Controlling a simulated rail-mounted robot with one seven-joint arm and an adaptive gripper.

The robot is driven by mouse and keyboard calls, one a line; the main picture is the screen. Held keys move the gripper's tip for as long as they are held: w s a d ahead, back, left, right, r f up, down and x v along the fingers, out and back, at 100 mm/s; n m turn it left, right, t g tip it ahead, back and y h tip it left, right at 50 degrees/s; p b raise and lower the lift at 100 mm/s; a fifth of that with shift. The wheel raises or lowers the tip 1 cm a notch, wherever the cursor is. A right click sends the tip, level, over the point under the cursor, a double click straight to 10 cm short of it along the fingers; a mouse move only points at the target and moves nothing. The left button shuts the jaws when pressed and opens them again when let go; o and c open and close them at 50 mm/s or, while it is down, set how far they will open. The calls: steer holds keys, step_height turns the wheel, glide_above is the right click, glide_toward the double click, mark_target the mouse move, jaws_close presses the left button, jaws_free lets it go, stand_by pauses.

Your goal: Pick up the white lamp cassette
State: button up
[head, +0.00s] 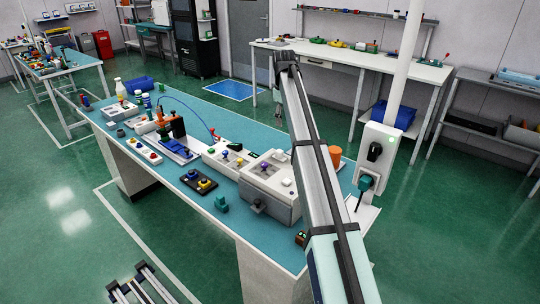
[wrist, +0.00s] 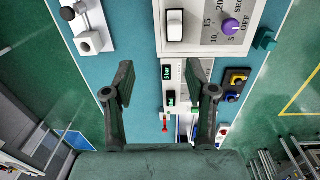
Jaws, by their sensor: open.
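My gripper (wrist: 166,88) is open and empty in the wrist view, its two dark fingers well apart. Between and beyond them lies a narrow white unit (wrist: 177,74) with small dark displays. I cannot tell for sure which white part is the lamp cassette. A small white block with a round hole (wrist: 90,43) sits on a white plate at the upper left, beside a black knob.
The blue-topped bench (head: 240,116) carries a grey box (head: 270,190), a black box with yellow and blue controls (head: 198,182), a teal block (head: 222,204) and an orange cup (head: 335,154). A white post with a socket box (head: 380,145) stands at the right.

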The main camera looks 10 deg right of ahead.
steer(key=a+r, duration=0.2)
steer(key=p, duration=0.4)
glide_above(280, 150)
steer(key=shift+g+y, duration=0.3)
steer(key=f, duration=1.1)
steer(key=shift+s+a+f, duration=0.35)
steer(key=shift+w+d+f+p, duration=0.1)
steer(key=shift+f+p, duration=0.45)
steer(key=shift+f, duration=0.85)
steer(key=shift+w+d+f+p, duration=0.1)
steer(key=shift+f+p, duration=0.45)
steer(key=shift+f, duration=0.8)
jaws_close()
